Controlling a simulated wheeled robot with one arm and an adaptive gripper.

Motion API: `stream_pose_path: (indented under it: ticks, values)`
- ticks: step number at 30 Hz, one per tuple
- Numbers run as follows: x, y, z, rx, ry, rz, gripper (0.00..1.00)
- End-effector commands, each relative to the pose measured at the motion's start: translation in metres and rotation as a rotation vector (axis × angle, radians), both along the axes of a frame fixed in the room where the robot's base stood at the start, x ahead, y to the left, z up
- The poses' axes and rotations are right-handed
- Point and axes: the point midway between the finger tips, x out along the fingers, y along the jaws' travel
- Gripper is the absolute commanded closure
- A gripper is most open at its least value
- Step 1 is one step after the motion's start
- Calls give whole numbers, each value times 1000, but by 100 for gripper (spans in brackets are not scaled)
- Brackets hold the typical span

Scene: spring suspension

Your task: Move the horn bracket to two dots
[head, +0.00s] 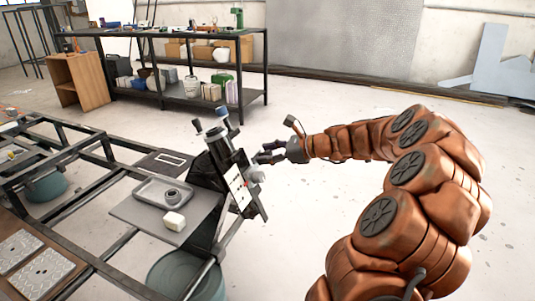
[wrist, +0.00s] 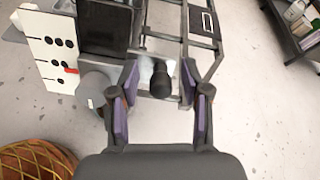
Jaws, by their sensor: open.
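A white panel with black dots in rows (wrist: 43,45) stands at the left of the wrist view, and it shows tilted in the head view (head: 238,187). A red pointer (wrist: 71,71) lies near the rows with few dots; its exact row is hard to tell. A grey rounded piece (wrist: 96,84), seemingly the horn bracket, sits beside the pointer, left of my gripper. My gripper (wrist: 160,70) is open, with a black knob (wrist: 160,80) showing between its fingers; whether they touch it is unclear. In the head view my gripper (head: 262,152) is close to the panel's upper right.
A dark frame carries a shelf with a grey tray (head: 150,193) and a white block (head: 174,221). A teal bin (head: 172,278) stands below. A loaded workbench (head: 180,101) is at the back. The floor behind my gripper is clear.

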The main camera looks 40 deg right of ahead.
Motion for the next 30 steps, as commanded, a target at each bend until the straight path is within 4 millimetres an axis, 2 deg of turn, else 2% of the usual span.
stream_pose_path:
  ticks: [7,11,24,30]
  values:
    - [-2,-2,1,0,0,-1,53]
    - [-11,-7,5,0,-1,-2,53]
    - [-74,-46,35,-1,-2,-3,53]
    - [-91,-56,43,-1,-1,-3,53]
